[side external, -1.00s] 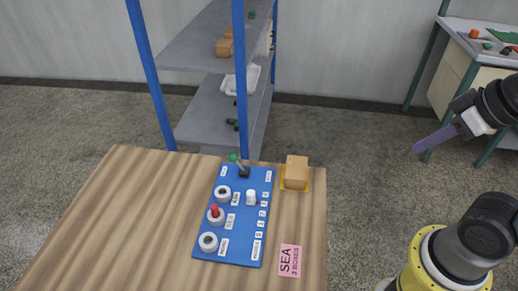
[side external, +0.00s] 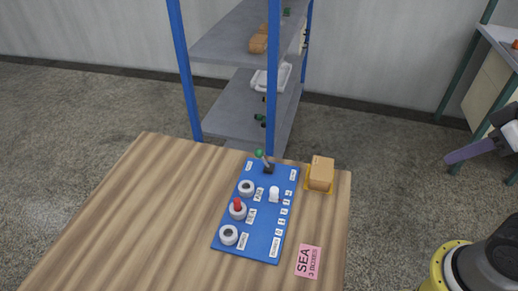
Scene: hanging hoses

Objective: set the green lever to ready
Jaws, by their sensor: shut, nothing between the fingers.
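The green lever (side external: 259,154) stands at the far end of the blue panel (side external: 262,238) on the wooden table. Its green knob leans to the left of its dark base (side external: 268,169). Small white labels lie on both sides of the lever, too small to read. My gripper (side external: 463,154) is at the right edge of the side external view, far to the right of the panel and apart from everything. Its purple finger part points left; it is shut and empty.
The panel also carries a red knob (side external: 238,206), round white dials (side external: 229,235) and a white knob (side external: 274,194). A brown box (side external: 321,174) sits beside the panel's far right corner. A pink "SEA 3 BOXES" card (side external: 307,262) lies at the front right. A blue-post shelf (side external: 234,113) stands behind the table.

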